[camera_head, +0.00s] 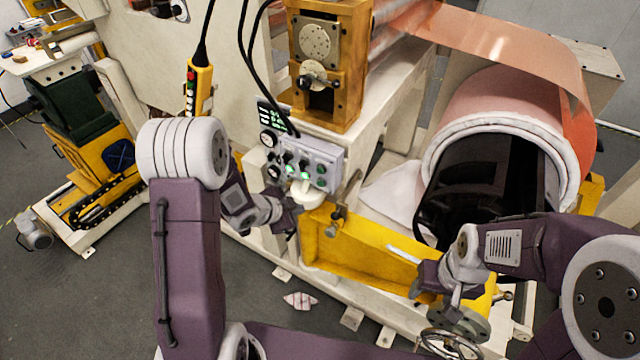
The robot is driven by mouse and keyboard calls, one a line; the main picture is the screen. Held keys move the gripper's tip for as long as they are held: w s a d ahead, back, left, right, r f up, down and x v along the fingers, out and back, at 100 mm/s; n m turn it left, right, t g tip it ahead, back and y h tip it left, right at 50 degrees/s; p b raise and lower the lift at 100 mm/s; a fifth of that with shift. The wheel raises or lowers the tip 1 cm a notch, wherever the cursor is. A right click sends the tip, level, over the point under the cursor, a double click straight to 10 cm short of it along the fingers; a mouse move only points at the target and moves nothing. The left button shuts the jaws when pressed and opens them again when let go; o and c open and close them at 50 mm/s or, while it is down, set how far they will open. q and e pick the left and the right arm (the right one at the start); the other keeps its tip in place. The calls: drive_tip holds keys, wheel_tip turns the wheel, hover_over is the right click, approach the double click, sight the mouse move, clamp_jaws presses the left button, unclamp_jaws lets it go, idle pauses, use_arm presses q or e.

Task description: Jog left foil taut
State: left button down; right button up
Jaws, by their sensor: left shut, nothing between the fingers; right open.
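The copper foil (505,42) runs from the upper middle over to the large copper roll (515,100) at right. The span looks mostly smooth, with a bright glare on it. A grey control box (318,165) with lit green buttons and dark knobs is fixed to the machine at centre. My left gripper (291,212) is shut and empty just below the box's lower left part; whether it touches the box cannot be told. My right gripper (440,290) is open and low at right, close to a metal handwheel (452,345); its fingertips are partly hidden.
A yellow pendant (199,88) hangs on a black cable left of the box. An orange bearing block (328,60) stands above it. A yellow machine beam (360,248) lies between my grippers. A crumpled pinkish scrap (300,300) lies on the floor. Grey floor is open at left.

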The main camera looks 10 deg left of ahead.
sight(320, 183)
use_arm(q)
drive_tip(key=w+d+p, duration=0.2)
drive_tip(key=w, duration=0.5)
drive_tip(key=shift+w+d, duration=0.25)
drive_tip(key=shift+d, duration=0.05)
drive_tip(key=shift+w+p, duration=0.15)
drive_tip(key=shift+p, duration=0.2)
idle(1.4)
drive_tip(key=shift+w+d, duration=0.1)
drive_tip(key=shift+w, duration=0.2)
drive_tip(key=shift+w+d+p, duration=0.15)
drive_tip(key=shift+w+p, duration=0.25)
drive_tip(key=shift+w, duration=0.05)
idle(1.8)
idle(0.4)
drive_tip(key=shift+s+a+b, duration=0.25)
drive_tip(key=shift+s+b, duration=0.2)
drive_tip(key=shift+s, duration=0.4)
